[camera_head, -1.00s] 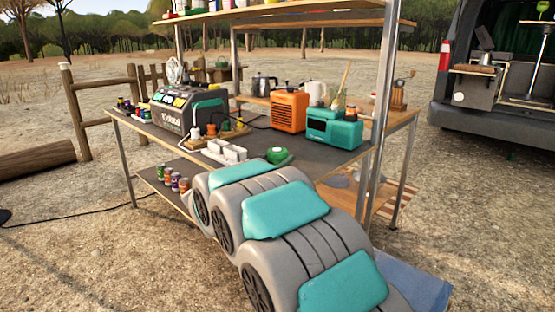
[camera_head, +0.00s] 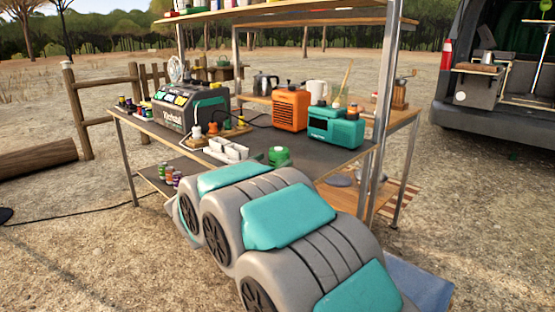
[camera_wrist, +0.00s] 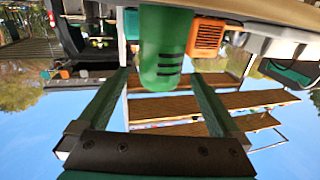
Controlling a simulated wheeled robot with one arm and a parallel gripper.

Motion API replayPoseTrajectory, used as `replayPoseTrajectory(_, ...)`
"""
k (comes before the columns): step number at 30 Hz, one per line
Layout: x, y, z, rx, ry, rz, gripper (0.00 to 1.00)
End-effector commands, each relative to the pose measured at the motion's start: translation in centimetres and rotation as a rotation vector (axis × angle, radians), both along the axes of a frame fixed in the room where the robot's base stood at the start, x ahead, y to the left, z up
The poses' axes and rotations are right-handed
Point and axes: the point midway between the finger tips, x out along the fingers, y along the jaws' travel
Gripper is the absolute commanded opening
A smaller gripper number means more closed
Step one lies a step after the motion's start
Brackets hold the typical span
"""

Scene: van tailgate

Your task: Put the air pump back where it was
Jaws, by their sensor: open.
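A green cylinder with dark slots, which I take to be the air pump (camera_head: 279,156), stands at the front edge of the grey tabletop (camera_head: 300,146), just beyond my arm. In the upside-down wrist view the green cylinder (camera_wrist: 163,45) comes down from the top of the picture. My gripper (camera_wrist: 158,75) is open, with one finger to each side of the cylinder's line and visible gaps. I cannot tell how deep the cylinder lies between the fingers. In the head view my arm hides the gripper.
A white socket strip (camera_head: 226,149) lies left of the green cylinder. An orange heater-like box (camera_head: 290,110) and a teal box (camera_head: 336,126) stand behind and right. A power station (camera_head: 190,106) is at the left. A metal post (camera_head: 382,110) rises at the right.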

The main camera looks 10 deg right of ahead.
Motion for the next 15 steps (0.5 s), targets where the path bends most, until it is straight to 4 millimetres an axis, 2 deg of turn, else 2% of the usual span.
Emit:
replayPoseTrajectory(1,-0.8,0.9,-0.2,0.001,0.002,0.006,1.00)
replayPoseTrajectory(6,-3.2,2.9,0.0,0.001,-0.001,0.005,1.00)
replayPoseTrajectory(15,-5.5,4.7,0.0,0.001,-0.001,0.001,1.00)
